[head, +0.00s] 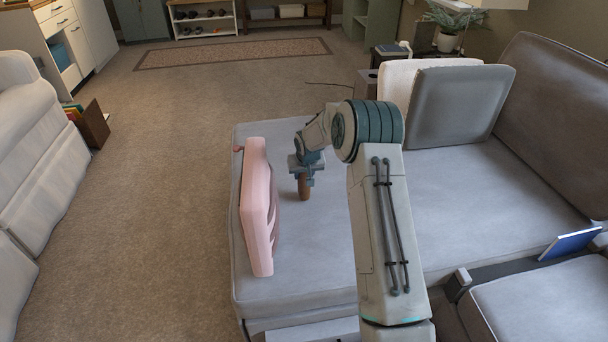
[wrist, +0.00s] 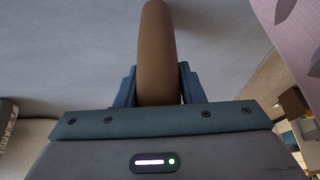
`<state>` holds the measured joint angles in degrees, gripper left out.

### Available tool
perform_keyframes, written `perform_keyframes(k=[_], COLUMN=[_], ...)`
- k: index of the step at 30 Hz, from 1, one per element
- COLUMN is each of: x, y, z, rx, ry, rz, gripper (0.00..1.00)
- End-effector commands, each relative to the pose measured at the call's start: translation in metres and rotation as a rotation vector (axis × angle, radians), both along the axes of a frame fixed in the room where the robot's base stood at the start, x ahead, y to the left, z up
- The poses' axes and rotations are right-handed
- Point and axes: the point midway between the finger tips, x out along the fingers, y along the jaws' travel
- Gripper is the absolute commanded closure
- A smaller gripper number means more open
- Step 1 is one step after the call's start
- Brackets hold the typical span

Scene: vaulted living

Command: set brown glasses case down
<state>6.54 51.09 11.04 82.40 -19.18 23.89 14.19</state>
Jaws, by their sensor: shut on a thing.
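The brown glasses case (head: 304,188) is a narrow, rounded upright piece under my gripper (head: 305,174) in the head view. In the wrist view the case (wrist: 158,50) stands out between the two blue fingers of my gripper (wrist: 158,86), which is shut on it. The case is over the grey sofa seat (head: 300,265), just right of a pink object. I cannot tell whether its lower end touches the seat. Its upper end is hidden by the gripper.
A pink padded object (head: 258,205) stands on the seat close to the left of the case. Grey and white cushions (head: 455,105) lean at the back right. A blue book (head: 570,244) is at far right. The front of the seat is clear.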

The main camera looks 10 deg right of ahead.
Motion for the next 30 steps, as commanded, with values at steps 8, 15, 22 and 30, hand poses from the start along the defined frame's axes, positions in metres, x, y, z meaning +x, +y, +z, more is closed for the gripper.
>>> perform_keyframes(k=[8, 15, 22, 30], x=[0.0, 0.0, 0.0, -0.02], y=[0.0, 0.0, 0.0, -0.001], z=[-0.004, -0.003, 0.004, 0.05], rx=[0.0, 0.0, 0.0, -0.001], ry=[0.0, 0.0, -0.001, -0.004], rz=[0.0, 0.0, 0.0, 0.0], gripper=[0.62, 0.43, 0.43, 0.43])
